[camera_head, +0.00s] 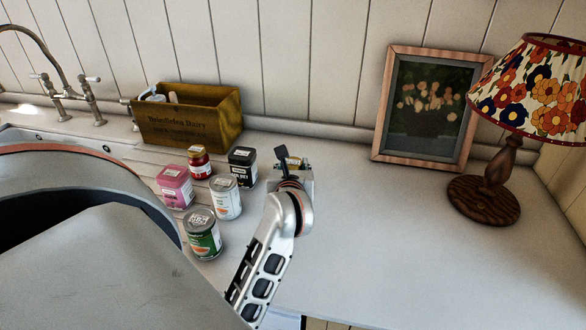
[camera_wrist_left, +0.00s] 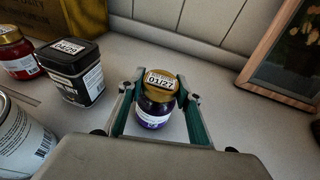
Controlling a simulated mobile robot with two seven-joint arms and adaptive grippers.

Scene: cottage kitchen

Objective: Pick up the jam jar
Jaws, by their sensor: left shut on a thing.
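The jam jar (camera_wrist_left: 154,110) is a small glass jar with dark purple contents, a gold lid and a date label reading 01/27. In the left wrist view it stands between the two green-sided fingers of my left gripper (camera_wrist_left: 161,88), which is shut on it from both sides. In the head view my left gripper (camera_head: 291,170) is over the counter, right of the group of tins; its own body hides nearly all of the jar. I cannot tell whether the jar touches the counter. My right gripper is not in view.
Left of the gripper stand a black tin (camera_head: 242,167), a white tin (camera_head: 225,198), a red jar (camera_head: 199,162), a pink tin (camera_head: 174,187) and a green tin (camera_head: 202,235). Behind is a wooden box (camera_head: 190,118). A picture frame (camera_head: 377,115) and lamp (camera_head: 490,195) stand right.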

